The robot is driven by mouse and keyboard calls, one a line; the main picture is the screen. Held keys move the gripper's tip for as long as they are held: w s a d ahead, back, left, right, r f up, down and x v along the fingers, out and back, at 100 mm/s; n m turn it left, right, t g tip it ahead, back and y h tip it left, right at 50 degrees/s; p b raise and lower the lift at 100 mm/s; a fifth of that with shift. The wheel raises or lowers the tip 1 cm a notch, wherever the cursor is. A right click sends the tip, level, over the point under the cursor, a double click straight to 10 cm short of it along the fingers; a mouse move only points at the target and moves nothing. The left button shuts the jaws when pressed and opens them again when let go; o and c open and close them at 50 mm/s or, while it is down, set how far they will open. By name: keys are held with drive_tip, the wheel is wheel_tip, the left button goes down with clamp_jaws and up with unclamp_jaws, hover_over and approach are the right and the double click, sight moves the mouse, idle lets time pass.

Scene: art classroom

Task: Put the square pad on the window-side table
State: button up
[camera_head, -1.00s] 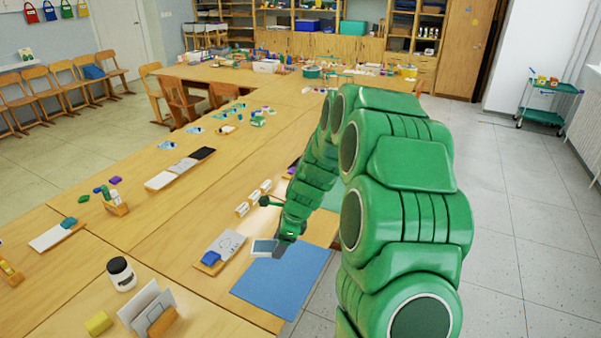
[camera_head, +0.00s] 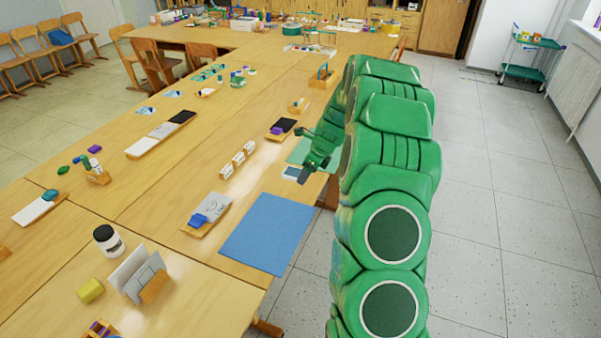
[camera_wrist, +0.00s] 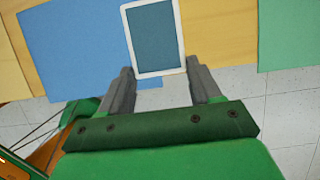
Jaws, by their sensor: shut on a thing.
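The square pad (camera_wrist: 156,36) has a grey-blue face and a white border. My gripper (camera_wrist: 160,80) is shut on its near edge in the wrist view. In the head view the pad (camera_head: 294,174) shows small at the end of my gripper (camera_head: 303,176), near the right edge of the long wooden table (camera_head: 165,232). The pad is between a blue mat (camera_head: 266,232) and a green mat (camera_head: 314,152). I cannot tell from the frames whether the pad touches the table. Which table is window-side is not marked.
A board with a blue block (camera_head: 203,217), a row of small blocks (camera_head: 238,159) and a dark pad with a purple block (camera_head: 283,129) are on the table nearby. A teal cart (camera_head: 530,58) stands at the back right. The tiled floor (camera_head: 500,220) on the right is clear.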

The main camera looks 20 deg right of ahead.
drive_tip(key=w+f, duration=0.2)
drive_tip(key=w, duration=0.1)
drive_tip(key=w+d+f, duration=0.1)
drive_tip(key=w+f, duration=0.2)
drive_tip(key=w+d+f, duration=0.1)
drive_tip(key=w+f, duration=0.1)
drive_tip(key=w, duration=0.1)
drive_tip(key=shift+w+d+f, duration=0.25)
drive_tip(key=shift+w, duration=0.05)
drive_tip(key=shift+w+f, duration=0.2)
drive_tip(key=shift+f, duration=1.7)
drive_tip(key=o, duration=1.2)
drive_tip(key=shift+f, duration=0.1)
drive_tip(key=shift+c, duration=0.2)
